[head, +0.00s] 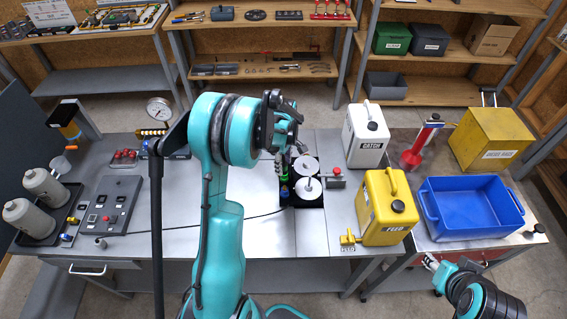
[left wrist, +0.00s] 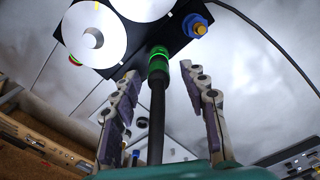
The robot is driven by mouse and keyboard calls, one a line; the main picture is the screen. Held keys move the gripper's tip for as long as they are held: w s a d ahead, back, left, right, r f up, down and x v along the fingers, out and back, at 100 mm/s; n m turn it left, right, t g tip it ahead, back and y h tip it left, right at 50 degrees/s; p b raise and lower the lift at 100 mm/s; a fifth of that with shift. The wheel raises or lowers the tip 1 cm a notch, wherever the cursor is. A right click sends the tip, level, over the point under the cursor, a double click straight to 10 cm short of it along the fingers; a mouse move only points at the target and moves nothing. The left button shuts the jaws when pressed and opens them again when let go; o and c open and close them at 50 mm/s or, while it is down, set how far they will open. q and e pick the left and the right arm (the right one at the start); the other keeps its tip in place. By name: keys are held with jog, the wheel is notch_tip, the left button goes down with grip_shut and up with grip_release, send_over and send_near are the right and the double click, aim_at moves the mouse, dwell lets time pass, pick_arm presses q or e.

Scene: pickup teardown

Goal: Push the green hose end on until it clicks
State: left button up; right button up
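The green hose end (left wrist: 158,68) sits at the edge of a black block (left wrist: 178,42), with its black hose (left wrist: 157,120) running back between my left fingers. I cannot tell how fully it is seated. My left gripper (left wrist: 161,76) is open, its fingers on either side of the hose with gaps.
Two white round caps (head: 307,177) top the block, and a blue fitting (left wrist: 199,29) sits on it. A white can (head: 366,135), a yellow can (head: 386,208) and a blue bin (head: 470,235) stand to the right. A grey control box (head: 108,204) is at left.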

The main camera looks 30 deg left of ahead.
pick_arm(q)
notch_tip(320, 180, up, 12)
jog(key=s+d+f+m+t+b, duration=0.3)
jog(key=s+d+f+m+b, duration=0.2)
jog(key=s+d+m+b, duration=0.3)
jog(key=s+d+f+m+t+b, duration=0.4)
jog(key=s+d+f+m+b, duration=0.2)
jog(key=s+m, duration=0.4)
jog(key=d+b, duration=0.1)
jog(key=b, duration=0.1)
jog(key=shift+s+d+f+b, duration=0.15)
jog(key=shift+s+d+b, duration=0.2)
jog(key=shift+s, duration=0.05)
jog(key=shift+a, duration=0.1)
